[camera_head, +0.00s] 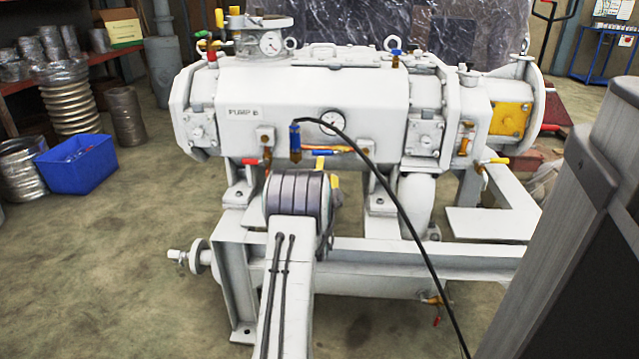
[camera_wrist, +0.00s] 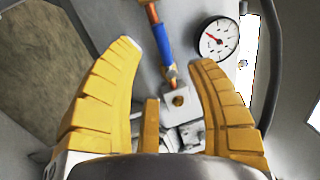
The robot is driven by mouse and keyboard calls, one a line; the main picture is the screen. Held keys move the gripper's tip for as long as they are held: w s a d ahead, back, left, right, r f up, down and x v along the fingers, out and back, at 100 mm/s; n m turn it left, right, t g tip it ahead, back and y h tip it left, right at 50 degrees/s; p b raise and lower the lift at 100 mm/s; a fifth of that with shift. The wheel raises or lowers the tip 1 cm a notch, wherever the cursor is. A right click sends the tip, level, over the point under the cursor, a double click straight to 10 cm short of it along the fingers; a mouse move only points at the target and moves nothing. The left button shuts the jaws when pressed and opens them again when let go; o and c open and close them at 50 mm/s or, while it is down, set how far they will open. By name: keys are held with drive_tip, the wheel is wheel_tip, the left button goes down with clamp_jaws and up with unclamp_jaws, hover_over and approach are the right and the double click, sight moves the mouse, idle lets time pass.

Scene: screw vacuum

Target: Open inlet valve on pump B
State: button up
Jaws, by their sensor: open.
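Pump B (camera_head: 285,90) is a large white machine with "PUMP B" on its front. A blue handle (camera_head: 326,152) lies along the copper pipe. I cannot tell which is the inlet valve. My arm mostly hides the gripper in the head view.
A black cable (camera_head: 400,210) arcs from a blue fitting (camera_head: 295,140) across the pump's front. A white steel frame (camera_head: 400,255) lies below. A blue bin (camera_head: 80,163) and shelves stand left. Floor is clear at the left front.

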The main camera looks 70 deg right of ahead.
drive_tip(key=shift+v, duration=1.8)
